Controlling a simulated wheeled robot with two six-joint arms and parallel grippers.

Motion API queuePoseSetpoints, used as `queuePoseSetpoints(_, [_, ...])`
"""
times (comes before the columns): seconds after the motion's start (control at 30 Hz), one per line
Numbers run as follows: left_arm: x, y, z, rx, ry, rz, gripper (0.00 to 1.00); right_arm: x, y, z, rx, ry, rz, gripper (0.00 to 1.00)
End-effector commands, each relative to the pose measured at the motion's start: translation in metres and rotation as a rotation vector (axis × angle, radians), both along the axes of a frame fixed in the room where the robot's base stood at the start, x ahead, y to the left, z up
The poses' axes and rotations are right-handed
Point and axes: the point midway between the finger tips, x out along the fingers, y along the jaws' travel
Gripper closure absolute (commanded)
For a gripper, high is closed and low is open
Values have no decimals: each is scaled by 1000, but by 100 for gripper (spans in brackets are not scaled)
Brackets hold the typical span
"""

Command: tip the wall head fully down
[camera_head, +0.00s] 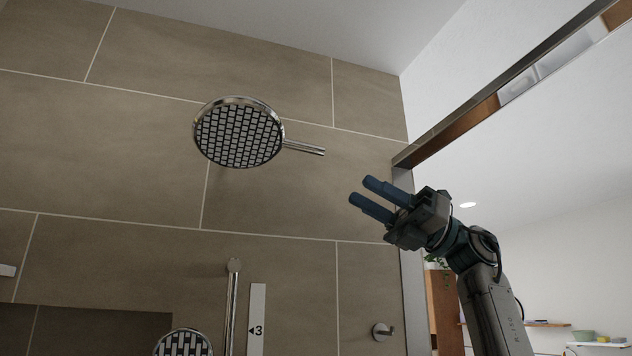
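The round wall head (238,134) is up on the tiled wall, left of the picture's middle. It has a chrome rim and a face of dark tiles or nozzles, which is turned toward me and slanted. A short chrome handle (305,148) sticks out from its right side. My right gripper (360,190) is lower right of the handle, apart from it. Its two blue fingers point up and left with a gap between them, and nothing is held. How the head joins the wall is hidden. My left gripper is out of view.
A second shower head (183,343) shows at the bottom edge beside a vertical chrome rail (231,305). A white label marked 3 (257,320) and a wall hook (382,331) are to the right. A metal frame (490,102) crosses the upper right.

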Motion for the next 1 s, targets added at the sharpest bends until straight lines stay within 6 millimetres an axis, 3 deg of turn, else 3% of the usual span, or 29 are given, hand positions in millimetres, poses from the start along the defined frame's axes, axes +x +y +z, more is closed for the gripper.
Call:
queuePoseSetpoints(0.03, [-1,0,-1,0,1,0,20,-13,2,8,-18,-35,-7,66])
queuePoseSetpoints(0.17, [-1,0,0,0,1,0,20,-26,7,17,-41,-73,-17,66])
queuePoseSetpoints(0.33, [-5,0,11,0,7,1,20,-31,25,27,-43,-75,-15,66])
queuePoseSetpoints(0.7, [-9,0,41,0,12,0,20,-45,85,53,-39,-72,-14,66])
queuePoseSetpoints(1.0, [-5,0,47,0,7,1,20,-48,102,57,-39,-70,-16,66])
